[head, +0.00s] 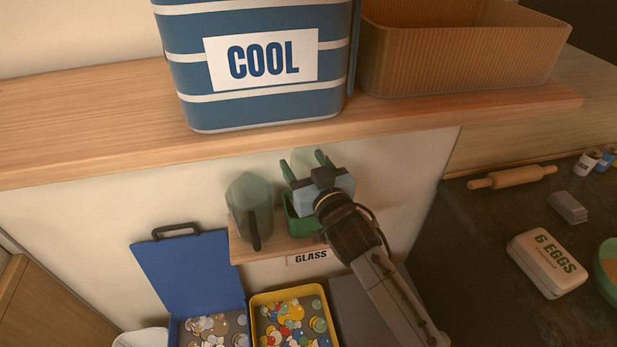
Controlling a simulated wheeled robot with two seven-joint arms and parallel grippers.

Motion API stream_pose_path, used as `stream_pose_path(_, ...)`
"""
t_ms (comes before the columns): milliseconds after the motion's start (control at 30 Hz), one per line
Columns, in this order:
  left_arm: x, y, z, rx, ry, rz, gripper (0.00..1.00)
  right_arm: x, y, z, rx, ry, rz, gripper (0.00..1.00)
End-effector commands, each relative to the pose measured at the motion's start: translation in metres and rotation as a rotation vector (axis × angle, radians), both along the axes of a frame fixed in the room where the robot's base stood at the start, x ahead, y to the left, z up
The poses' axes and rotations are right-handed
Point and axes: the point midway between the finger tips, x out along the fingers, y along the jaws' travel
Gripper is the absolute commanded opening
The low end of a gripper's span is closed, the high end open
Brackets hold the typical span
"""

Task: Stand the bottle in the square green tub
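The green tub (296,224) sits on a small wooden shelf labelled GLASS, mostly hidden behind my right gripper. My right gripper (305,163) is above and in front of the tub. A translucent grey-green vessel (248,200) with a dark upright handle-like strip stands on the same shelf, just left of the tub. My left gripper is not in view.
A wide wooden shelf (120,130) overhangs above, carrying a blue COOL box (262,105) and a brown ribbed basket (465,62). Below are an open blue case (190,265) and a yellow-rimmed tray (258,298). An egg box (546,263) and rolling pin (512,177) lie on the dark counter.

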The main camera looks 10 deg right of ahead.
Motion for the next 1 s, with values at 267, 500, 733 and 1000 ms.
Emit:
stream_pose_path(267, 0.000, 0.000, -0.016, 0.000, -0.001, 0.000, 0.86, 0.029, 0.000, -0.003, 0.000, -0.005, 0.001, 0.30)
stream_pose_path(500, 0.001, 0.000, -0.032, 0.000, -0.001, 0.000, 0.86, 0.039, 0.000, -0.019, 0.001, -0.001, 0.000, 0.30)
stream_pose_path(733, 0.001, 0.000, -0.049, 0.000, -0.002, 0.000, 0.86, 0.039, 0.000, -0.042, 0.002, -0.002, 0.000, 0.30)
stream_pose_path(1000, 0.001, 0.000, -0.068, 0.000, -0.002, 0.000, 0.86, 0.039, -0.001, -0.068, 0.002, -0.003, -0.001, 0.30)
